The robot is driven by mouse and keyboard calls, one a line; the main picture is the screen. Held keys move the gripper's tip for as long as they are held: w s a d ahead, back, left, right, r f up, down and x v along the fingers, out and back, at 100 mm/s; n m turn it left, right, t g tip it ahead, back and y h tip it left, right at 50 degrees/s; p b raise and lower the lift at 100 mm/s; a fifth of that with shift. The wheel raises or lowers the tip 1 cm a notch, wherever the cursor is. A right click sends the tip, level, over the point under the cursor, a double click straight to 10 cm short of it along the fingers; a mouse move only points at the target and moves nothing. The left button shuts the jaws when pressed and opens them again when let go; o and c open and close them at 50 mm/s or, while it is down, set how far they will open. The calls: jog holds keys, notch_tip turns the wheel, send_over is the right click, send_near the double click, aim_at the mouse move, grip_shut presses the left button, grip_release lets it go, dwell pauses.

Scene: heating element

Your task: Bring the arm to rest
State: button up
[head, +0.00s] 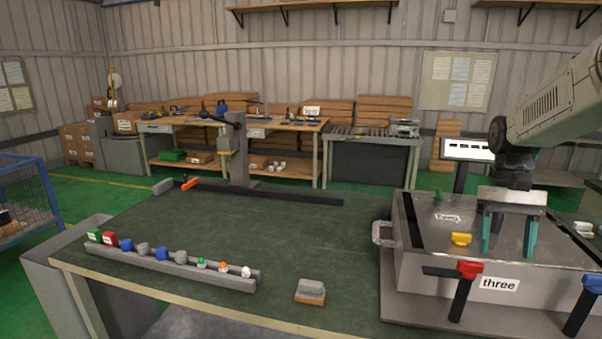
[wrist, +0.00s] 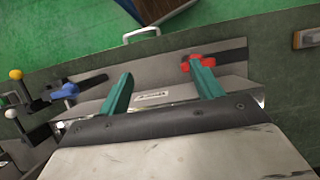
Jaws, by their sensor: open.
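My gripper (head: 509,238) hangs from my arm at the right of the head view, over the grey metal box labelled "three" (head: 499,284). Its two teal fingers are spread apart with nothing between them. In the wrist view the gripper (wrist: 158,88) is open too, with the box's label (wrist: 151,95) showing beyond and between the fingertips. A red handle (wrist: 198,63) appears by the right fingertip in that view; I cannot tell whether they touch. In the head view the red-topped lever (head: 468,270) stands in front of the box, left of the label.
A yellow knob (head: 461,239) is on the box top and a blue-topped lever (head: 593,285) stands at right. A rail (head: 172,266) of coloured pieces and a small block (head: 311,291) lie on the green table. The table's middle is clear.

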jog(key=s+a+n+t, duration=0.1)
jog(key=s+a+t, duration=0.1)
jog(key=s+a, duration=0.5)
jog(key=s+a+n+t+h, duration=0.1)
jog(key=s+a+n+t, duration=0.1)
jog(key=s+a, duration=0.6)
jog(key=s+r+t, duration=0.1)
jog(key=s, duration=0.6)
jog(key=shift+t, duration=0.3)
jog(key=shift+w+f, duration=0.1)
